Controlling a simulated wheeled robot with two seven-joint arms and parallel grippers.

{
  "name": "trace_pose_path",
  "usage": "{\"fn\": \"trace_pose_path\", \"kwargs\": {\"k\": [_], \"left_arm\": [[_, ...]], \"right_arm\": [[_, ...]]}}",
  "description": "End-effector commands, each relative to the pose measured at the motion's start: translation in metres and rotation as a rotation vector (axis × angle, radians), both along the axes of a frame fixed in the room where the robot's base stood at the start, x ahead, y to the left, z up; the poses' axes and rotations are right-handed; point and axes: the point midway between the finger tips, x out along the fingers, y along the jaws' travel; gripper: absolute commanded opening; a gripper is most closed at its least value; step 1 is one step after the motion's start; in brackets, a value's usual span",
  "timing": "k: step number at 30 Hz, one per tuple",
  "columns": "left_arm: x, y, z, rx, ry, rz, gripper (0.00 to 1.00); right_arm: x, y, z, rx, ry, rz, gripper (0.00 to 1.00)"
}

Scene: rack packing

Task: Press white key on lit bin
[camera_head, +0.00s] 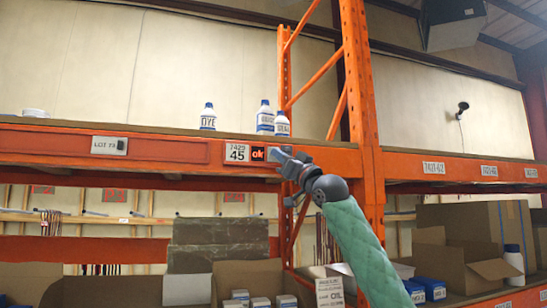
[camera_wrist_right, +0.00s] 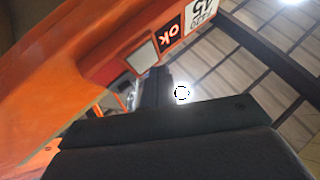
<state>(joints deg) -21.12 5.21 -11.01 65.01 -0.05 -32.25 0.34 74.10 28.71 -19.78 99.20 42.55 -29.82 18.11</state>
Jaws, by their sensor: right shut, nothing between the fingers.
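The bin label "7423 45" (camera_head: 237,152) is on the front of the orange shelf beam, and its display (camera_head: 257,153) glows orange with "ok". The display also shows in the right wrist view (camera_wrist_right: 169,34), with a pale square key (camera_wrist_right: 143,56) beside it. In the head view my right gripper hides the key. My right gripper (camera_head: 279,153) is shut and empty, its tips at the beam just right of the display. I cannot tell whether the tips touch the key. My left gripper is not in view.
White and blue bottles (camera_head: 265,118) stand on the shelf above the label. A "LOT 73" plate (camera_head: 109,146) is further left on the beam. An orange rack upright (camera_head: 360,80) stands right of the gripper.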

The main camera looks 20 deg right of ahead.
Motion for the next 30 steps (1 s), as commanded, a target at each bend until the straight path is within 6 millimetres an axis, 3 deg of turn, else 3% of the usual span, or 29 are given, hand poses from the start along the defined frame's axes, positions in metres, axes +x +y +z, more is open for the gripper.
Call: {"fn": "trace_pose_path", "kwargs": {"k": [11,30], "left_arm": [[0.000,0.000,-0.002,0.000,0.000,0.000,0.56],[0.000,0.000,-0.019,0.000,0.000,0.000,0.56]], "right_arm": [[-0.003,0.000,0.000,-0.001,0.000,-0.001,0.00],[-0.049,-0.001,0.000,-0.002,-0.001,0.000,0.00]]}}
